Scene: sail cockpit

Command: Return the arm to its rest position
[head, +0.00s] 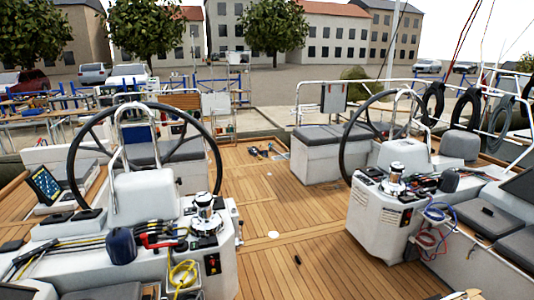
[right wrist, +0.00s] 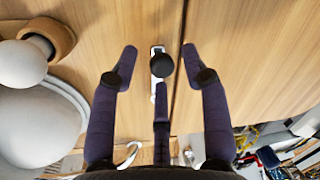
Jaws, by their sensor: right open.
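My right gripper (right wrist: 159,52) shows in the right wrist view with its dark purple fingers spread apart. A round black knob (right wrist: 161,66) on a pale metal plate lies between the fingertips in the picture. No object is clamped between the fingers. Whether a finger touches the knob cannot be told. Neither gripper shows in the head view, and my left gripper is not in view.
Wooden panels (right wrist: 240,50) fill much of the right wrist view, with a rounded white object (right wrist: 35,125) at left. In the head view, two steering wheels (head: 145,104) (head: 342,160) and white consoles flank an open teak deck (head: 290,220).

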